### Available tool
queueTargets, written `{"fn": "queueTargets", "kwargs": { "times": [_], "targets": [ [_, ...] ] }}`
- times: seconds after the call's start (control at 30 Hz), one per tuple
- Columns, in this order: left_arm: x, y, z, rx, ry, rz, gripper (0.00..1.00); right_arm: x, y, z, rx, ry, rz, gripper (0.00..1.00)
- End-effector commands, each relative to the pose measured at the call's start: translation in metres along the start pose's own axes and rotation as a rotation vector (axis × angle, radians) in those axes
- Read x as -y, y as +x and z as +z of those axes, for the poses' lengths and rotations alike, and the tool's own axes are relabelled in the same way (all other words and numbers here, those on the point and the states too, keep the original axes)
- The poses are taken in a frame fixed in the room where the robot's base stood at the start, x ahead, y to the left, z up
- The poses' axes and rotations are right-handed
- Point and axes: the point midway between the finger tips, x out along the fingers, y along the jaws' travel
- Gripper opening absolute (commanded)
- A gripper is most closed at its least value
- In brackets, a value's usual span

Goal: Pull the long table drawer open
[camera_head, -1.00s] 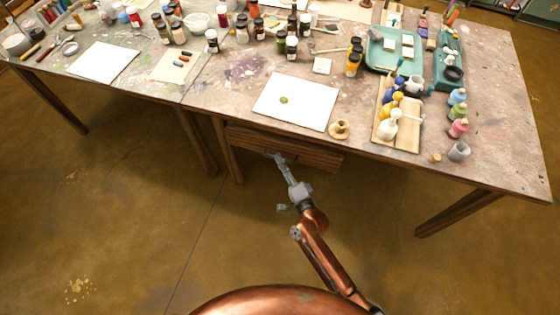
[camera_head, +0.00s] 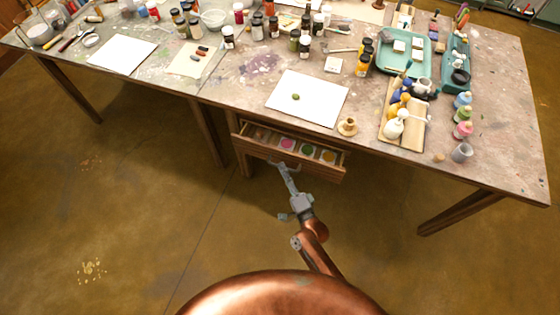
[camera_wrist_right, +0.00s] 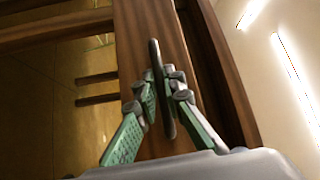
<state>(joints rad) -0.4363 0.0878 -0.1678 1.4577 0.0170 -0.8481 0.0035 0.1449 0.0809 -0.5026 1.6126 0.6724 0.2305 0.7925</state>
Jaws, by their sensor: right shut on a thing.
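The long wooden drawer (camera_head: 300,163) under the table's front edge stands partly open in the head view. Pans of coloured pigment, among them pink, green and yellow, show inside it. My right gripper (camera_head: 284,167) is at the drawer's front face. In the right wrist view, the gripper (camera_wrist_right: 163,95) is shut on the thin dark drawer handle (camera_wrist_right: 155,60), with a finger on each side. The wooden drawer front (camera_wrist_right: 150,25) lies behind the handle. My left gripper is not in view.
The table (camera_head: 220,85) carries paint jars, a white sheet (camera_head: 308,98), a teal tray (camera_head: 421,64) and a wooden board with bottles (camera_head: 385,133). A table leg (camera_head: 241,160) stands just left of the drawer. The floor in front is clear.

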Motion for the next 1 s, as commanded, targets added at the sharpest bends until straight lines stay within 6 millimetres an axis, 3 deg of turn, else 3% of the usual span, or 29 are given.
{"fn": "queueTargets", "kwargs": {
  "times": [0.3,0.53,0.73,1.0],
  "targets": [
    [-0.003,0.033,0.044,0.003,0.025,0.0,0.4,0.015,-0.056,0.046,-0.01,0.0,0.005,0.0],
    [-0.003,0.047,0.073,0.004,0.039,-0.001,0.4,0.024,-0.092,0.083,-0.011,0.0,0.004,0.0],
    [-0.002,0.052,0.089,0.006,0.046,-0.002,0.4,0.029,-0.113,0.105,-0.01,-0.002,0.004,0.0],
    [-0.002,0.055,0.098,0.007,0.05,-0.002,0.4,0.031,-0.125,0.118,-0.01,-0.002,0.003,0.0]
  ]
}}
